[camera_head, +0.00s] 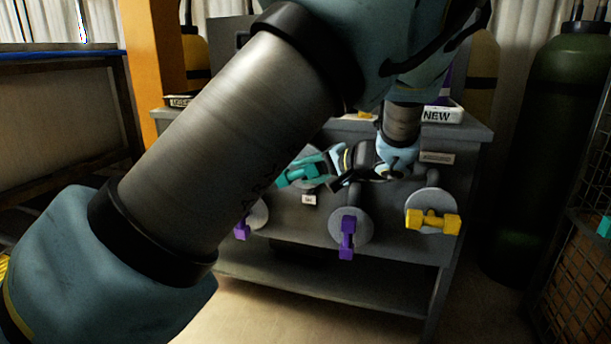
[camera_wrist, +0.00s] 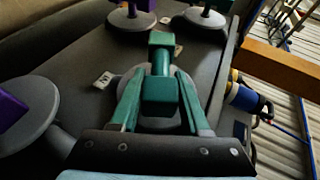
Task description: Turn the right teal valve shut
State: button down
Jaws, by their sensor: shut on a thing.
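The teal valve (camera_head: 297,173) is on the front of the grey cabinet, its bar lying nearly level and rising slightly to the right. My gripper (camera_head: 323,171) reaches it from the right. In the wrist view the teal bar (camera_wrist: 161,90) lies lengthwise between the fingers of my gripper (camera_wrist: 159,75), with a grey round plate behind it. The gripper is shut on this bar. Part of the plate and the bar's near end are hidden by the fingers.
Purple valves (camera_head: 347,236) (camera_head: 242,229) and a yellow valve (camera_head: 433,221) stick out from the cabinet (camera_head: 300,240) close by. A dark green cylinder (camera_head: 560,130) stands at right. My arm hides much of the cabinet's left part.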

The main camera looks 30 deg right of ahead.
jog(key=t+y, duration=0.1)
jog(key=f+m+t+y, duration=0.1)
jog(key=t, duration=0.1)
jog(key=shift+f+t, duration=0.15)
jog(key=shift+t, duration=0.15)
jog(key=shift+m, duration=0.3)
jog(key=c, duration=0.7)
grip_release()
jog(key=p+v, duration=0.1)
jog(key=v, duration=0.9)
jog(key=shift+s+d+f, duration=0.1)
jog(key=shift+s+f, duration=0.1)
jog(key=shift+s, duration=0.2)
